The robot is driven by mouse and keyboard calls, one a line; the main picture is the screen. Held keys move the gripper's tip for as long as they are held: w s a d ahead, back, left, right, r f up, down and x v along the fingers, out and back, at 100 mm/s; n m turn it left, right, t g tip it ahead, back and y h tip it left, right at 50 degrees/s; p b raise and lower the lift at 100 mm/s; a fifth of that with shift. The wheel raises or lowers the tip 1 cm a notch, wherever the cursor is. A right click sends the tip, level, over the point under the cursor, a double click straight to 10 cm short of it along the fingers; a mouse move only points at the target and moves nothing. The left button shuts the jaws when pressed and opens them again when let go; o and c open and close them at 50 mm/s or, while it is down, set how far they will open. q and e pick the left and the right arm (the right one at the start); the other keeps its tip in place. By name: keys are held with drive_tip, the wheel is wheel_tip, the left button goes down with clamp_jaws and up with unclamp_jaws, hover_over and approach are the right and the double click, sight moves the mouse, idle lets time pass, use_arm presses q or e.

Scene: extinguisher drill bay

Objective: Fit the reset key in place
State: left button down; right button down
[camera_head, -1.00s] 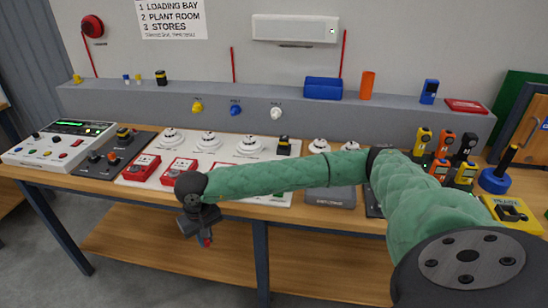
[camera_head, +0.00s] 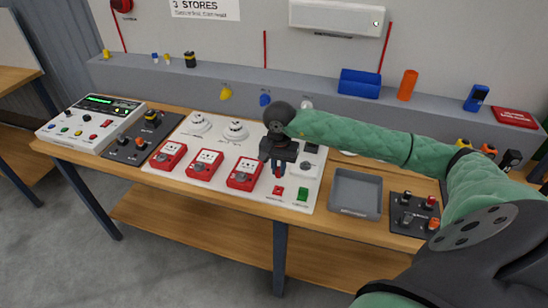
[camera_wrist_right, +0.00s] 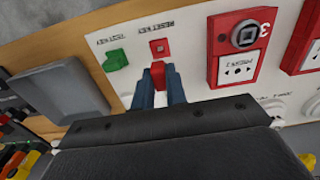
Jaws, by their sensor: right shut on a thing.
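My right gripper (camera_head: 279,170) is over the right part of the white panel (camera_head: 215,190). Its blue fingers are shut on a small red key, which shows between them in the right wrist view (camera_wrist_right: 158,70). The spot also shows in the head view (camera_head: 278,190), just below the fingers. The key's far end is hard to make out. My left gripper is not in view.
A green key piece (camera_wrist_right: 115,60) sits beside the red spot, by the "TEST KEY" label. Red call points (camera_head: 243,174) stand to the left in the head view. White detectors (camera_head: 236,131) are behind them. A grey empty tray (camera_head: 357,194) lies to the right.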

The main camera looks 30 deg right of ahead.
sight(278, 192)
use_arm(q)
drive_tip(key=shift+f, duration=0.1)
use_arm(e)
drive_tip(key=shift+f, duration=1.65)
drive_tip(key=shift+f+b, duration=0.35)
drive_tip(key=shift+f, duration=0.6)
use_arm(q)
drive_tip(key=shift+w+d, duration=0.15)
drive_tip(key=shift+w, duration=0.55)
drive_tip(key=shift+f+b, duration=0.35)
drive_tip(key=shift+b, duration=0.2)
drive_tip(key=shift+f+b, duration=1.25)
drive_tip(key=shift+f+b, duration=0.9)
use_arm(e)
drive_tip(key=shift+f, duration=0.75)
